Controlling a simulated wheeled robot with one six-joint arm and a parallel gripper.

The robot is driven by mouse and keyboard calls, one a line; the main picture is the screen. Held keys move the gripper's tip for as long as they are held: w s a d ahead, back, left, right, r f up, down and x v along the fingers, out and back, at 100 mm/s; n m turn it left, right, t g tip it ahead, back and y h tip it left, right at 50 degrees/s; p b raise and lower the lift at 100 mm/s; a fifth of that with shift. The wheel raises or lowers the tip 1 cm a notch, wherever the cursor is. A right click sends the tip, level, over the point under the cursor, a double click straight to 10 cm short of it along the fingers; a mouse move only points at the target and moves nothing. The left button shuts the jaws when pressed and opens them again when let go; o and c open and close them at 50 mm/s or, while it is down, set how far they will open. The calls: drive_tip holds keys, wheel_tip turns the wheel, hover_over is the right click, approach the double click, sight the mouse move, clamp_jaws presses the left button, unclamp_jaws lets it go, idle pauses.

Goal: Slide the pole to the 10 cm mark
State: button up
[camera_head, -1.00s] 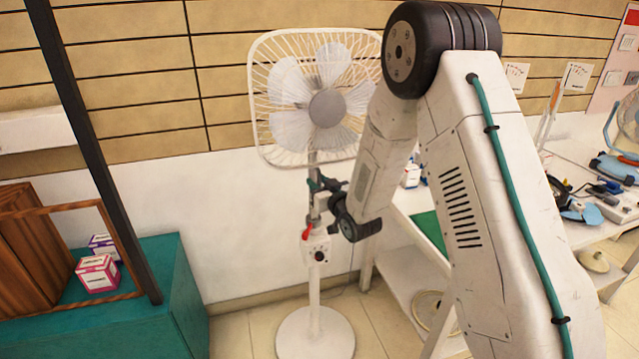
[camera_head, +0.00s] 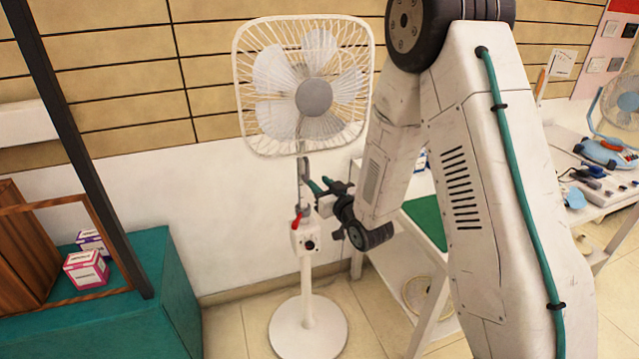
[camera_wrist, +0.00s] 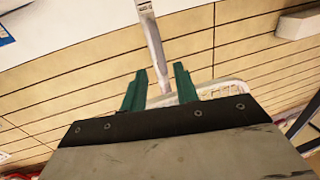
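A white standing fan (camera_head: 314,97) stands in front of the wall. Its thin grey pole (camera_head: 302,180) rises from a white box with a red lever (camera_head: 297,221) and a dark knob (camera_head: 309,246). My gripper (camera_head: 320,186) is just right of the pole and appears apart from it. In the wrist view, its two teal fingers (camera_wrist: 160,73) are spread, with the pole (camera_wrist: 153,38) lined up with the gap between them. They are open and hold nothing. No scale marks can be read on the pole.
A teal cabinet (camera_head: 120,320) with small boxes (camera_head: 86,268) and a wooden frame stands at left. A white workbench (camera_head: 615,192) with tools is at right. A white shelf unit (camera_head: 430,290) stands behind my arm. The floor around the fan's round base (camera_head: 307,328) looks clear.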

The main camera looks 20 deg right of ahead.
wheel_tip(320, 180, down, 9)
drive_tip(key=s+d+g+h, duration=0.1)
drive_tip(key=s+g+h, duration=0.1)
drive_tip(key=g, duration=0.3)
drive_tip(key=s+d+m+g+h, duration=0.1)
drive_tip(key=s+d+g, duration=0.1)
drive_tip(key=s+g, duration=0.4)
drive_tip(key=s+r+g, duration=0.2)
drive_tip(key=s+r, duration=1)
drive_tip(key=s, duration=0.4)
drive_tip(key=s+a+r+m+g, duration=0.1)
drive_tip(key=s+r+g, duration=0.2)
drive_tip(key=s+r, duration=1)
drive_tip(key=s, duration=0.3)
drive_tip(key=shift+s+a, duration=0.25)
drive_tip(key=shift+s, duration=0.15)
